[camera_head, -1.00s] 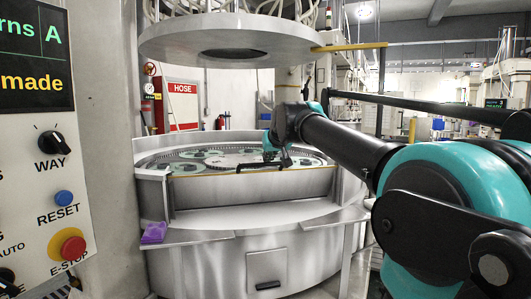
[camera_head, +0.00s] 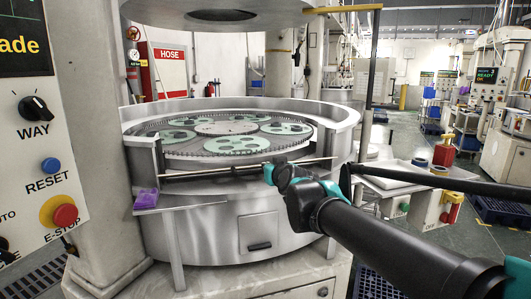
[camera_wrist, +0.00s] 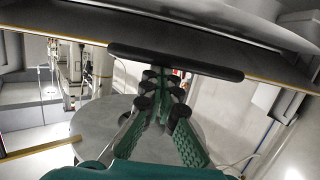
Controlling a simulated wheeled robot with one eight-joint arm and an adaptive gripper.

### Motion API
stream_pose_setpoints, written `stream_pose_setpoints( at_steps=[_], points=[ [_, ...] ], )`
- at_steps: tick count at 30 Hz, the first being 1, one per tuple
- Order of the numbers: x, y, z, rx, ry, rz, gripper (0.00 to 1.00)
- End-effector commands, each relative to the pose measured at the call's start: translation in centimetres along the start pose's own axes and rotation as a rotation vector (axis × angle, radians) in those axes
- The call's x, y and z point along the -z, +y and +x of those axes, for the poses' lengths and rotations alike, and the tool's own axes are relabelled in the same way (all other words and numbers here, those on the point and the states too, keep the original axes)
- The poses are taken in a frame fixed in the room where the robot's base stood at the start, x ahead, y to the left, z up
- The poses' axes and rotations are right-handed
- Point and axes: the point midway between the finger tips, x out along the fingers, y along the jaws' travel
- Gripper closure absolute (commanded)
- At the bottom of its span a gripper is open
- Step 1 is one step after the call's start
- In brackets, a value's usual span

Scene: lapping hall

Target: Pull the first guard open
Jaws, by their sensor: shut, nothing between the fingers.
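The guard at the front of the lapping machine shows in the head view as a low strip with a thin yellowish edge (camera_head: 318,160), across the front of the round basin. In the wrist view a black bar handle (camera_wrist: 175,61) runs along this edge. My gripper (camera_wrist: 163,76) has its green fingers together, with nothing seen between them, and their tips overlap the handle in the picture. I cannot tell whether they touch it. In the head view my gripper (camera_head: 271,173) is at the guard's right half, partly hidden by my wrist.
Green carriers (camera_head: 235,145) lie on the toothed lapping table inside the basin. The upper plate (camera_head: 220,12) hangs above. A purple cloth (camera_head: 146,199) lies on the left ledge. A control panel (camera_head: 40,150) stands close at left. A bench with red and yellow items (camera_head: 443,153) is at right.

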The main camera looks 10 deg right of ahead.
Motion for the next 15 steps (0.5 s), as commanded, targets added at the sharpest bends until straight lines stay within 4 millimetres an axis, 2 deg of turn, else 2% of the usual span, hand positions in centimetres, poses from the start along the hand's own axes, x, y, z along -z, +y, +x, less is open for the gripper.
stream_pose_setpoints(
  at_steps=[1, 6, 15],
  points=[
    [-1.1, 0.0, -0.2, 0.001, -0.002, 0.001, 1.00],
    [-3.4, 0.0, -0.4, 0.001, -0.002, -0.001, 1.00],
    [-5.6, 0.0, -0.3, 0.000, -0.001, -0.001, 1.00]
  ],
)
